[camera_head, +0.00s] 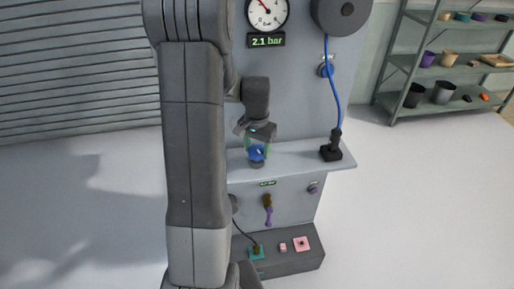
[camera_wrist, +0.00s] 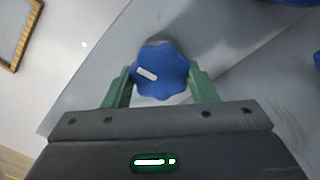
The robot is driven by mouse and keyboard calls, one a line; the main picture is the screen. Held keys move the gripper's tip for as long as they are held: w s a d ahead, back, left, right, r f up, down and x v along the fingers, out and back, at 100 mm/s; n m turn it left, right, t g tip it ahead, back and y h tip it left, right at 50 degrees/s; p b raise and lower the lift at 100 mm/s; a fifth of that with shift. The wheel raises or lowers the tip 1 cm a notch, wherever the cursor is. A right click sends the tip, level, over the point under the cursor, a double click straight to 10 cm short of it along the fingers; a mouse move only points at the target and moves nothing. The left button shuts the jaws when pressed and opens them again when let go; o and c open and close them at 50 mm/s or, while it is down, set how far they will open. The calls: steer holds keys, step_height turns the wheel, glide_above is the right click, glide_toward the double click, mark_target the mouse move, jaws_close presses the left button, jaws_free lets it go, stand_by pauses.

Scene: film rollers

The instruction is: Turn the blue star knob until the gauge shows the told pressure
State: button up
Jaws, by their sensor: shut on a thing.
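The blue star knob (camera_wrist: 163,72) sits between the two green fingers of my gripper (camera_wrist: 160,88) in the wrist view, with a white mark on its top. In the head view the knob (camera_head: 256,153) is on the grey ledge, under my gripper (camera_head: 257,146), which points down and is shut on it. The round gauge (camera_head: 267,12) is at the top of the panel, partly cut off by the picture edge, with a red needle. The green display (camera_head: 266,40) below it reads 2.1 bar.
A blue hose (camera_head: 335,85) runs down to a black fitting (camera_head: 331,150) on the ledge (camera_head: 300,155), right of the knob. Below are a purple-handled lever (camera_head: 268,212) and a control box (camera_head: 300,262) with pink buttons. Shelves (camera_head: 445,60) stand at the far right.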

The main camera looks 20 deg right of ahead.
mark_target(257, 149)
steer(key=o, duration=1)
step_height(257, 149, up, 14)
steer(key=shift+f, duration=0.1)
